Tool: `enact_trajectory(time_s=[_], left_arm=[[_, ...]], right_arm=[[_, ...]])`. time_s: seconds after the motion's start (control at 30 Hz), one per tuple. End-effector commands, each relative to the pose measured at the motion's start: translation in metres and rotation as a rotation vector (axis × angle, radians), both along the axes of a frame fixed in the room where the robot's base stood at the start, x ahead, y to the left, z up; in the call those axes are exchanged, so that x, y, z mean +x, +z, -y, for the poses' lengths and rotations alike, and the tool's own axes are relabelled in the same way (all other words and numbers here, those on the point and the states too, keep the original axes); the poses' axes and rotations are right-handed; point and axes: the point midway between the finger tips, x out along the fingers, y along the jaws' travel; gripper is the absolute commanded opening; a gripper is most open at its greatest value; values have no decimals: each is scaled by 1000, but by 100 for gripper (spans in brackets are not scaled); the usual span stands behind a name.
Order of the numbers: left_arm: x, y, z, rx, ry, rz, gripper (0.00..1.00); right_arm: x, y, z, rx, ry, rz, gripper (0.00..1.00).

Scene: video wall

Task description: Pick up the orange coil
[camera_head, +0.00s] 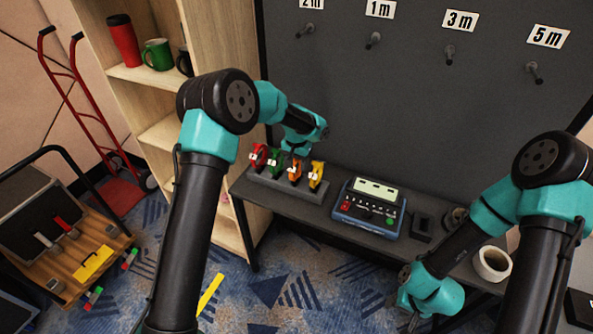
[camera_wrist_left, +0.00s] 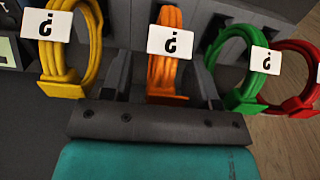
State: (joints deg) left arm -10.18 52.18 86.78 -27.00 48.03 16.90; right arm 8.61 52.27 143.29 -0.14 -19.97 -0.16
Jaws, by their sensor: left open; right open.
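The orange coil (camera_head: 295,170) stands in a dark rack (camera_head: 262,182) on the shelf, between the green and yellow coils. In the left wrist view the orange coil (camera_wrist_left: 163,75) is upright with a white "?" tag on its front. My left gripper (camera_head: 295,153) is just above and behind it in the head view. In the left wrist view my left gripper (camera_wrist_left: 160,85) is open, with one finger on each side of the orange coil; I cannot tell whether they touch it. My right gripper (camera_head: 414,318) is low at the shelf's front, open and far from the coils.
The yellow coil (camera_wrist_left: 65,60), green coil (camera_wrist_left: 240,78) and red coil (camera_wrist_left: 290,75) stand close on both sides. A blue tester box (camera_head: 370,206) and a tape roll (camera_head: 492,263) are right on the shelf. Pegs with length labels (camera_head: 459,20) are on the wall panel above.

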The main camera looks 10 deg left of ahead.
Motion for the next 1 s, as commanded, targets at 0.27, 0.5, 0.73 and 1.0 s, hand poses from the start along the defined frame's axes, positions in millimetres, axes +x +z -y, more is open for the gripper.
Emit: enact_trajectory(time_s=[0.27, 0.5, 0.73, 1.0], left_arm=[[0, 0, 0, 0, 0, 0, 39], [0, 0, 0, 0, 0, 0, 16], [0, 1, 0, 0, 0, 1, 6], [0, 6, 0, 0, 0, 2, 6]], right_arm=[[0, 0, 0, 0, 0, 0, 43], [0, 0, 0, 0, 0, 0, 43], [0, 0, 0, 0, 0, 0, 43], [0, 0, 0, 0, 0, 0, 43]])
